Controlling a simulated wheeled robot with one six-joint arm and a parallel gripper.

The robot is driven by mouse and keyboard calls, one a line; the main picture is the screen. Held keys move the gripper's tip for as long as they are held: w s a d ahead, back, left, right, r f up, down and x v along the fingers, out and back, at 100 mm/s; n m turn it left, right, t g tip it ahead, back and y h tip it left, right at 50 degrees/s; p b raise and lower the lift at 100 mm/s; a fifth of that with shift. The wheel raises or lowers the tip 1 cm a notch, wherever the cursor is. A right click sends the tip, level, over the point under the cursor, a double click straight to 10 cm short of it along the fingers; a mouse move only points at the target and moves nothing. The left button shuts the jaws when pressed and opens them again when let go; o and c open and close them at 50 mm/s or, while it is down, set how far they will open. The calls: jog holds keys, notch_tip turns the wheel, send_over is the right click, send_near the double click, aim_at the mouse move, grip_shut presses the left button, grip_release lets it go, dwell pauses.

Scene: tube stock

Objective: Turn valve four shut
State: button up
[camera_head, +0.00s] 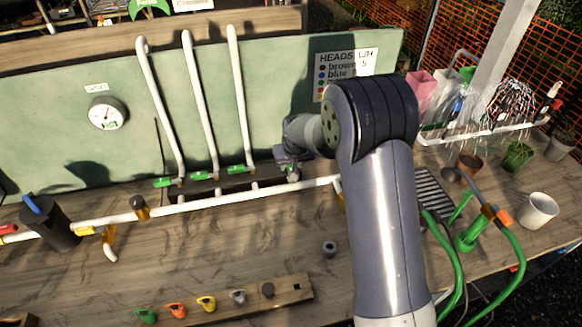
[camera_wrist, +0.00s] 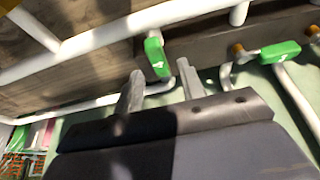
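Valve four's green lever (camera_wrist: 157,57), marked with a 4, shows in the wrist view. It stands crosswise to the long white pipe, unlike the neighbouring green lever (camera_wrist: 280,52), which lies roughly along it. My gripper (camera_wrist: 160,70) is open, with one pale finger on each side of lever four. I cannot tell whether either finger touches it. In the head view my gripper (camera_head: 291,166) is at the right end of the row of valves, and lever four is mostly hidden behind it.
Three other green levers (camera_head: 200,176) sit left of my gripper below upright white pipes. The white header pipe (camera_head: 240,194) runs in front. A round gauge (camera_head: 108,114) is on the green board. A small grey ring (camera_head: 329,248) lies on the bench, whose front middle is mostly clear.

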jog(key=shift+x, duration=0.95)
grip_shut()
